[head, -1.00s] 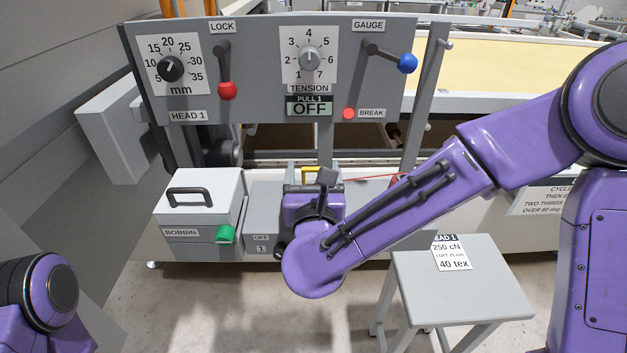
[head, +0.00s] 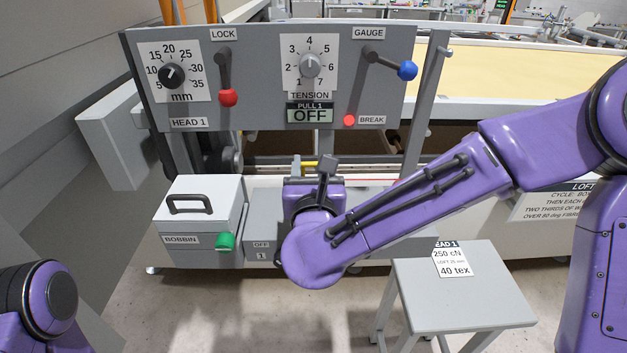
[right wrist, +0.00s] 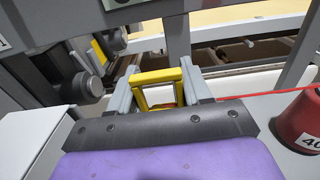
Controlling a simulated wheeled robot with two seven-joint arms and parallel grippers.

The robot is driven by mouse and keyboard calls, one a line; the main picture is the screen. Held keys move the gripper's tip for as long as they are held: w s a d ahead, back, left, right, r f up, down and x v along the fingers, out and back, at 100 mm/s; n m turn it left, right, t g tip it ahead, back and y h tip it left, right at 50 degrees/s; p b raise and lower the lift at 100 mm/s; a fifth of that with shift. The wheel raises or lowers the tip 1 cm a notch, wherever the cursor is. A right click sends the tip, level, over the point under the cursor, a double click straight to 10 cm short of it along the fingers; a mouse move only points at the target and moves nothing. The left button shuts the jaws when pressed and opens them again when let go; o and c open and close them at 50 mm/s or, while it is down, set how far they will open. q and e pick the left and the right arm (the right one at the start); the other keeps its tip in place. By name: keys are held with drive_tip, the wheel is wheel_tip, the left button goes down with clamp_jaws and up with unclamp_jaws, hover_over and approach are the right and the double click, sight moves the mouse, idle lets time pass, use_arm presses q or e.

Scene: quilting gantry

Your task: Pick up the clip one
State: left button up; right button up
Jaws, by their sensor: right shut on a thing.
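A yellow, frame-shaped piece, which looks like the clip (right wrist: 158,76), sits between the grey fingers of my right gripper (right wrist: 158,88) in the right wrist view. The gripper is shut on it. In the head view only a bit of yellow (head: 309,164) shows beyond my right wrist, above the grey box; the fingers are mostly hidden there. I cannot read any number on the piece. My left gripper is out of view; only part of my left arm shows at the lower left.
A grey bobbin box (head: 197,215) with a green catch stands left of my right wrist. The control panel (head: 265,80) with levers rises behind. A red cone (right wrist: 303,125) with thread is close on the right. A small stool (head: 465,295) stands in front.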

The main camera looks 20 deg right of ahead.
drive_tip(key=s+d+r+b, duration=0.6)
drive_tip(key=s+d+r, duration=0.3)
drive_tip(key=s+r, duration=0.1)
drive_tip(key=shift+s+d+r, duration=0.25)
drive_tip(key=shift+d+r, duration=0.05)
drive_tip(key=shift+d, duration=0.05)
drive_tip(key=shift+w, duration=0.1)
